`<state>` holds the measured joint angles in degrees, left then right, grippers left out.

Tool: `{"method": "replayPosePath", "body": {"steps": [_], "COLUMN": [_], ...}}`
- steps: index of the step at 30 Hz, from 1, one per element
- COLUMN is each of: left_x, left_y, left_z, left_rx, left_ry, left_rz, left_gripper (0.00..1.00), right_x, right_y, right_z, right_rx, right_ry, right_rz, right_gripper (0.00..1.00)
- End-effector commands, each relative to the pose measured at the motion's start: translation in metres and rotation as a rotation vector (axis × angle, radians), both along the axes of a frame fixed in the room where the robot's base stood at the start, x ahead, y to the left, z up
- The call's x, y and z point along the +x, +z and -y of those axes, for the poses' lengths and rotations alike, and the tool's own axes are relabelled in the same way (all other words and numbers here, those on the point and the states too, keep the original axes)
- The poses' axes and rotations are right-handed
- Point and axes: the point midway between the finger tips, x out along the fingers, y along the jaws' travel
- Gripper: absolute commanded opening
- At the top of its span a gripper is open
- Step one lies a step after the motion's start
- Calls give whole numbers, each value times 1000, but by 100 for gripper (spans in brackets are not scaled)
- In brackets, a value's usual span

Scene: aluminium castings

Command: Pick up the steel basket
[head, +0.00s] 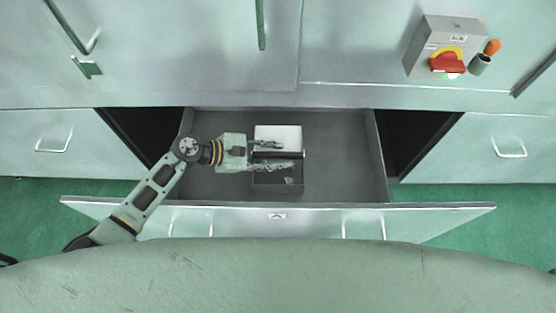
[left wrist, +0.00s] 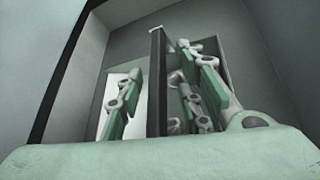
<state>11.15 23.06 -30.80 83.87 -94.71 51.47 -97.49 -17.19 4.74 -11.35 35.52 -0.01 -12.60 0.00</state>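A dark open-topped box (head: 290,185), which looks like the steel basket, sits in an open drawer. A dark bar (head: 290,154) runs along its far side. In the left wrist view the bar (left wrist: 157,85) stands out between my two fingers. My left gripper (head: 277,157) reaches in from the left and is open, one finger on each side of the bar. Gaps show between the fingers and the bar in the left wrist view (left wrist: 160,95). The fingers hide part of the box. Something small and light lies inside it. My right gripper is not in view.
A white flat-topped object (head: 280,135) lies just behind the bar. The grey drawer (head: 340,150) has free floor to the right. Its front panel (head: 310,215) has handles. A control box with a red knob (head: 447,62) is at the upper right.

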Motion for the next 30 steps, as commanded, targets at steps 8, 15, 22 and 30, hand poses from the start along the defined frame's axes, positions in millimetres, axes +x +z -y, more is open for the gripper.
{"method": "replayPosePath", "body": {"steps": [8,15,22,30], "left_x": [0,-1,-1,-1], "left_y": [0,-1,-1,0], "left_z": [0,0,0,0], "left_rx": [0,0,1,-1], "left_ry": [0,-1,-2,-1], "left_rz": [-1,-2,-2,0], "left_gripper": [7,0,0,0], "right_x": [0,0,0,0], "right_y": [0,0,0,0], "right_z": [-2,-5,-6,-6], "right_rx": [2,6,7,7], "right_ry": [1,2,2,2], "right_rz": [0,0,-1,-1], "right_gripper": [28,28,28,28]}}
